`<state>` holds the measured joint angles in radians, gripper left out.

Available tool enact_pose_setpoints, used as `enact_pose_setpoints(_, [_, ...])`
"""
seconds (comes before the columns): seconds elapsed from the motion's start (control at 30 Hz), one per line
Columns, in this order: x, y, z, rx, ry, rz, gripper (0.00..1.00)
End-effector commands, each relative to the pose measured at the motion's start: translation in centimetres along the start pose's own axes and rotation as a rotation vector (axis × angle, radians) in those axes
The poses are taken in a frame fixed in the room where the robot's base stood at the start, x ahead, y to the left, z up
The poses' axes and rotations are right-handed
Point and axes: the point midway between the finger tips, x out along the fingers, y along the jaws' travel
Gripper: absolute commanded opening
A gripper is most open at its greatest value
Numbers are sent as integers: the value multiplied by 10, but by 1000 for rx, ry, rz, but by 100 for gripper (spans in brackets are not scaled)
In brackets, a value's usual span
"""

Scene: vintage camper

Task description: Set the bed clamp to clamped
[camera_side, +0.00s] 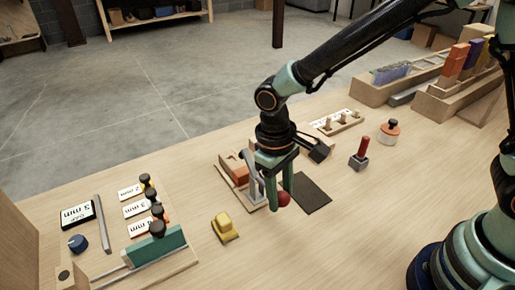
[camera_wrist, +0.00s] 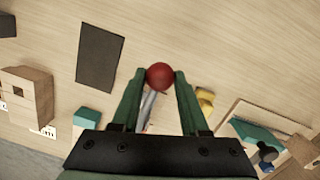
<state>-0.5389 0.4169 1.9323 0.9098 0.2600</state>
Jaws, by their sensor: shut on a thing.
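My gripper (camera_side: 277,195) hangs over the middle of the bench, its green fingers pointing down. It is shut on a red ball knob (camera_side: 284,199), which sits between the fingertips in the wrist view (camera_wrist: 160,76). A grey metal rod (camera_wrist: 148,106) runs from the knob back between the fingers. In the side view, grey metal clamp parts (camera_side: 247,166) stand behind my fingers on a wooden base with an orange block (camera_side: 234,168). My fingers hide part of this clamp, and I cannot read a clamped marking.
A dark mat (camera_side: 308,194) lies just right of my gripper. A yellow block (camera_side: 224,228) lies at front left. A teal block (camera_side: 155,247) and several black-knobbed pieces stand further left. A red-handled piece (camera_side: 360,153) and an orange-topped jar (camera_side: 389,131) stand at right.

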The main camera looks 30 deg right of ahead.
Motion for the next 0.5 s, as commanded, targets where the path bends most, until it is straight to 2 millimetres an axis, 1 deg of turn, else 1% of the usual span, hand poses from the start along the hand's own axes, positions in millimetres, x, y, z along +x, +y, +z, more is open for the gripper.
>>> enact_pose_setpoints(0.03, [-2, 0, -2, 1, 6, -2, 0])
enact_pose_setpoints(0.07, [-2, 0, -2, 2, 6, -2, 48])
enact_pose_setpoints(0.1, [-2, 0, -2, 2, 6, -2, 63])
enact_pose_setpoints(0.13, [-2, 0, -2, 2, 6, -2, 73])
enact_pose_setpoints(0.5, [-3, 1, -1, 2, 4, -1, 73])
